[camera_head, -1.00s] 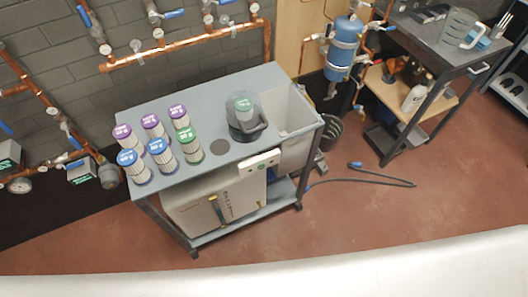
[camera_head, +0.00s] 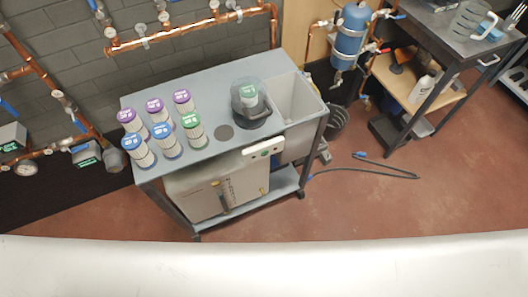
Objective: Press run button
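A small white control panel (camera_head: 263,148) with dark round spots sits on the front edge of the grey cart (camera_head: 222,95). Its individual buttons are too small to tell apart, so I cannot pick out the run button. A beige box unit (camera_head: 215,190) with a gauge tube on its front stands under the cart top, below the panel. Neither of my grippers shows in the head view.
Several filter cartridges (camera_head: 162,131) with purple, blue and green caps stand on the cart's left. A hose (camera_head: 365,175) lies on the red floor. Copper pipes (camera_head: 190,28) run along the wall.

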